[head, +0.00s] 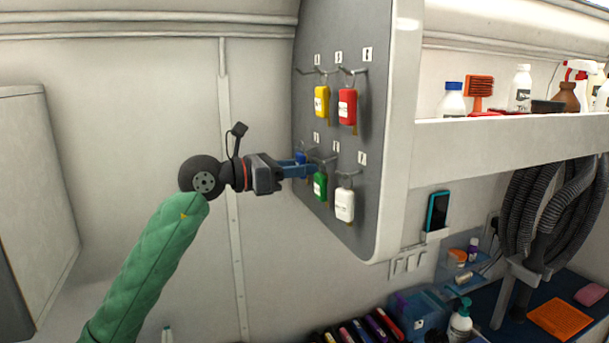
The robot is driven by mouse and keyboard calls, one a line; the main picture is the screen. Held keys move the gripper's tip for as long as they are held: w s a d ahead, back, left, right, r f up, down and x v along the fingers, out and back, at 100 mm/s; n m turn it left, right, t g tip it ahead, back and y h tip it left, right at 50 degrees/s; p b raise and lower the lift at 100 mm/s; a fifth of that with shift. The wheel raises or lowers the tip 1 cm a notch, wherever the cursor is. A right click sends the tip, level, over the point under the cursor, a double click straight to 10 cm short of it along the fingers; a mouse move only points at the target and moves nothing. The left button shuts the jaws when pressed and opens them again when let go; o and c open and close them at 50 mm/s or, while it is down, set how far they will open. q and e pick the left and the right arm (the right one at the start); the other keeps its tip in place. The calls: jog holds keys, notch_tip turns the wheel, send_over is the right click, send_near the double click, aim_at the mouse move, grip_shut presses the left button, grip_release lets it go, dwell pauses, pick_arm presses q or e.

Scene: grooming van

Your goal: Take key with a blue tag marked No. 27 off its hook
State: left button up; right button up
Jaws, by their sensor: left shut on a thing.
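The grey key board (379,200) on the wall carries hooks in two rows. My left gripper (308,169) reaches in from the left at the lower row. It is shut on the key with the blue tag (300,157), of which only a small blue part shows above the fingers. The fingers hide the rest, so I cannot read its number or tell whether its ring is still on the hook. My right gripper is not in view.
A green tag (320,186) and a white tag (345,205) hang close beside my fingers. A yellow tag (322,102) and a red tag (347,106) hang above. A shelf (500,145) with bottles is at right. The wall left of the board is clear.

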pick_arm(q)
jog(key=b+v, duration=0.3)
jog(key=v, duration=0.3)
jog(key=shift+a, duration=0.3)
dwell(0.6)
